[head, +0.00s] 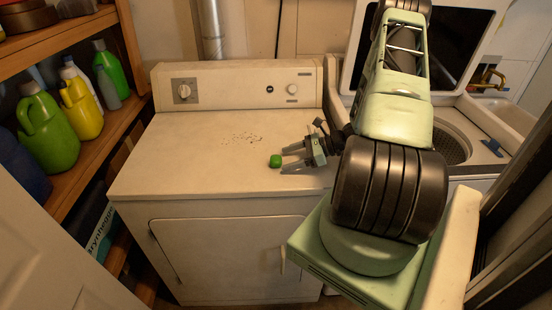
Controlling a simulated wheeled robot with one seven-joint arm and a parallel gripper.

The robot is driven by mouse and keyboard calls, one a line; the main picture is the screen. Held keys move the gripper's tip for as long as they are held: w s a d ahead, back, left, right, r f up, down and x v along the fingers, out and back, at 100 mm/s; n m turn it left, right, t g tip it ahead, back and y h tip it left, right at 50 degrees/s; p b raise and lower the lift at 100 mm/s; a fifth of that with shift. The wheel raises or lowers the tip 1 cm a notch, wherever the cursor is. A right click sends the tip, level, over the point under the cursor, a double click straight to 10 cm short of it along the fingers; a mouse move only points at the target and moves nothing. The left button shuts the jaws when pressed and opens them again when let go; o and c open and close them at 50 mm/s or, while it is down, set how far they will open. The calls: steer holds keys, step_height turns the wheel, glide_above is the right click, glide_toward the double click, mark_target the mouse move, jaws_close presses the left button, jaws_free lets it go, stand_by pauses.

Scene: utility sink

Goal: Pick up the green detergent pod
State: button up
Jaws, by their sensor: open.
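The green detergent pod (276,161) is a small bright green block on the top of the white dryer, right of its middle. My gripper (286,158) is just right of the pod, low over the dryer top, with its two grey fingers pointing left toward it. The fingers are apart and nothing is held between them. The pod sits at or just beyond the fingertips; I cannot tell whether they touch it.
The dryer top (190,150) is otherwise clear, with dark specks (245,138) near its middle. The control panel (240,84) rises behind. A wooden shelf (95,140) with bottles stands left. An open washer (455,140) is at the right, behind my arm.

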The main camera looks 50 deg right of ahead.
mark_target(276, 161)
steer(key=shift+p+x, duration=0.5)
steer(key=shift+x, duration=1.2)
steer(key=shift+w+d+r, duration=0.1)
steer(key=shift+w, duration=0.05)
steer(key=c, duration=1.1)
steer(key=shift+o, duration=0.2)
steer(key=shift+r, duration=0.1)
